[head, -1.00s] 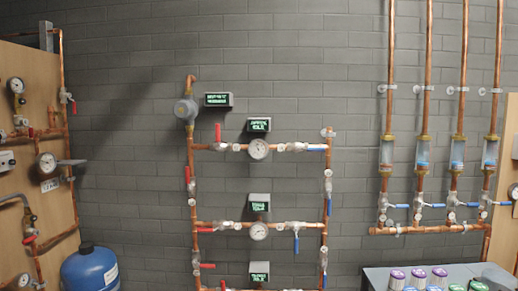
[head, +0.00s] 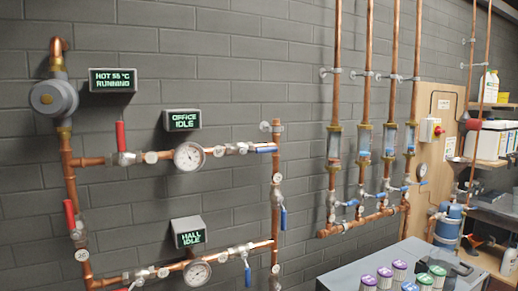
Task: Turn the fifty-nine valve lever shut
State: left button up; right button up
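Copper pipework with several valves is on the grey block wall in the head view. A red lever (head: 120,136) stands upright on the upper branch, left of a round gauge (head: 189,156). Another red lever (head: 70,214) lies along the left vertical pipe, above a round tag (head: 82,255). A blue lever (head: 266,149) lies along the upper branch at right. Blue levers hang down on the right vertical pipe (head: 283,218) and the lower branch (head: 247,276). The tag numbers are too small to read surely, so I cannot tell which valve is fifty-nine. Neither gripper is in view.
Displays read "HOT 55 °C RUNNING" (head: 113,80), "OFFICE IDLE" (head: 182,120) and "HALL IDLE" (head: 188,232). A grey cabinet top (head: 345,278) with purple- and green-capped containers stands at lower right. Flow tubes (head: 364,141), a wooden panel (head: 433,135) and shelves are further right.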

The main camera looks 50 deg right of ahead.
aim_at(242, 151)
jog(key=z, duration=0.35)
jog(key=i, duration=0.85)
jog(key=z, duration=0.55)
jog(key=k, duration=0.85)
jog(key=z, duration=0.2)
jog(key=i, duration=0.85)
jog(key=u, duration=0.1)
